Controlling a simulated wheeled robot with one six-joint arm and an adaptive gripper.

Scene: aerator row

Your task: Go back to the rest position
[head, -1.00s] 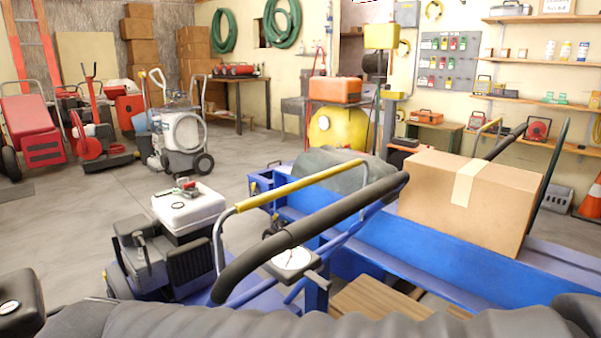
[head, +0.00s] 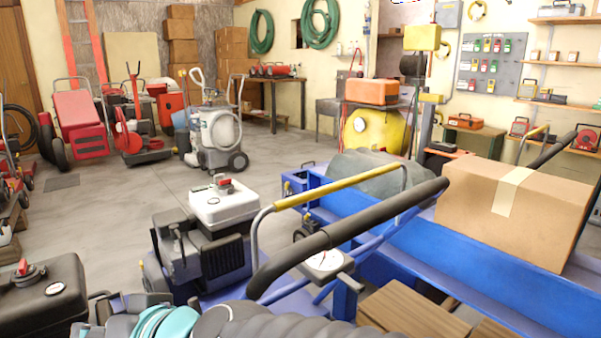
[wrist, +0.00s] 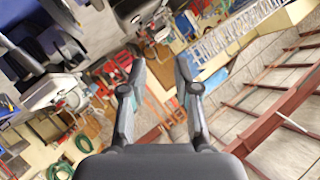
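My gripper (wrist: 160,68) shows in the wrist view with its two dark fingers apart and nothing between them. The wrist view is tilted and looks across the room, with roof beams at the right. In the head view, part of my arm (head: 155,322), dark grey with teal bands, lies along the bottom edge. I cannot make out my gripper in the head view.
A blue machine with a black and yellow handlebar (head: 350,227) stands close in front. A cardboard box (head: 470,197) rests on its blue bed. A black tank (head: 40,300) is at the lower left. The grey floor (head: 110,215) is clear at the left middle.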

